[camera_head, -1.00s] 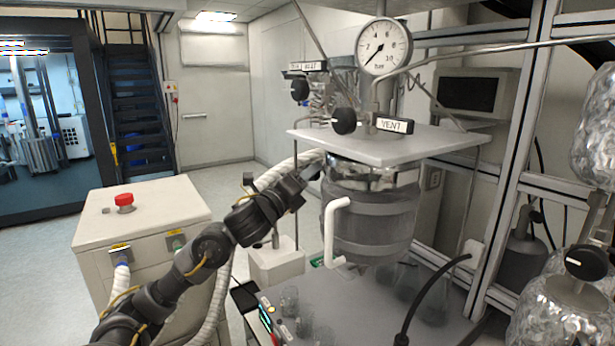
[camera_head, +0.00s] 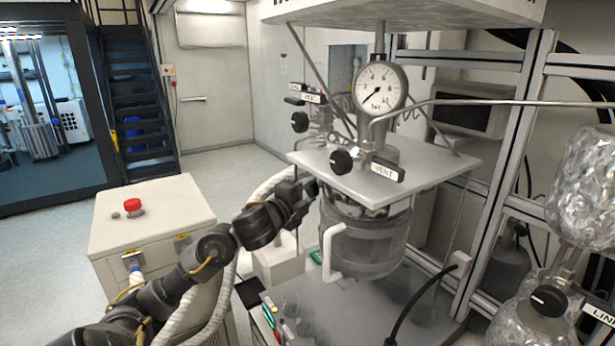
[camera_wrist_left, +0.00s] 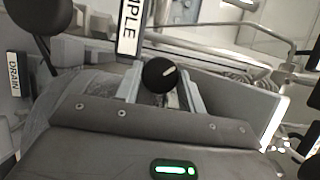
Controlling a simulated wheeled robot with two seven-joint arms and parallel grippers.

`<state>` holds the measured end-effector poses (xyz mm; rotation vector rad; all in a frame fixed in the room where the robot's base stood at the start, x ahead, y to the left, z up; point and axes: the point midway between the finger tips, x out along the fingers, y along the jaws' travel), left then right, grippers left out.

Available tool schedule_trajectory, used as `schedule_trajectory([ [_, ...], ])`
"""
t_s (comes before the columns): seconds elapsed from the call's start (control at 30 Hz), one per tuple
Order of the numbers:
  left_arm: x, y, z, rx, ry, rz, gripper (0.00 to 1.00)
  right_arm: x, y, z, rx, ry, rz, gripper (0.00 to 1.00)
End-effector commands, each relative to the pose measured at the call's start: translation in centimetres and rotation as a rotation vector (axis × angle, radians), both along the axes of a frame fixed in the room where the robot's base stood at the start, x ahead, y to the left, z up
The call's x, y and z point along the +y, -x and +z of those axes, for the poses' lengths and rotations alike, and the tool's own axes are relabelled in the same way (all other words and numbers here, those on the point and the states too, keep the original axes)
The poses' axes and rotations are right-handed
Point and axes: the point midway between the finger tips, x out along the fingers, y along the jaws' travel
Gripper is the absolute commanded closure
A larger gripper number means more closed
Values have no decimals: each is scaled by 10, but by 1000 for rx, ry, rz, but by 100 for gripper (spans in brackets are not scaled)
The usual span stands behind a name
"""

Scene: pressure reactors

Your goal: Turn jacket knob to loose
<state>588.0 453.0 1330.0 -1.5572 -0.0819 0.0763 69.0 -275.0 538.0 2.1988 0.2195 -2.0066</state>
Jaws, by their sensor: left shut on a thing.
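A round black knob with a white pointer line (camera_wrist_left: 160,75) sits between the two pale fingers of my left gripper (camera_wrist_left: 162,88) in the left wrist view. The fingers are shut on it. A tag ending in "MPLE" (camera_wrist_left: 130,25) stands just above it; I cannot read a jacket label. In the head view my left gripper (camera_head: 311,188) is at the left side of the glass vessel (camera_head: 365,240), just under the front left corner of its lid plate (camera_head: 430,182). The gripped knob is hidden there. My right gripper is not in view.
A black knob (camera_head: 341,161) by a "VENT" tag (camera_head: 387,170) and another black knob (camera_head: 300,122) are above the plate, near a pressure gauge (camera_head: 380,87). A white handle (camera_head: 330,252) curves in front of the vessel. A "DRAIN" tag (camera_wrist_left: 14,75) is at the wrist view's left.

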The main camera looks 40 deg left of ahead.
Motion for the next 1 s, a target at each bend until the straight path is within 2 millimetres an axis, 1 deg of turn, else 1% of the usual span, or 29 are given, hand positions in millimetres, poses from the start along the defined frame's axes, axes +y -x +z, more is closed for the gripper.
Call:
schedule_trajectory([
  [0.03, 0, 0, 7, 15, 41, 0, 83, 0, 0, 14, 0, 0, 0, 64],
  [0.1, 0, 0, 7, 33, 102, 0, 83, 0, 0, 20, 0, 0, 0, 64],
  [0.23, 1, 0, 6, 68, 216, 0, 83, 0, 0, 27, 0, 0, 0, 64],
  [0.7, 2, 0, 5, 180, 595, 1, 83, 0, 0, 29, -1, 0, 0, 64],
  [1.0, 2, -1, 5, 220, 733, 1, 83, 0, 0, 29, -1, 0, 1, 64],
])
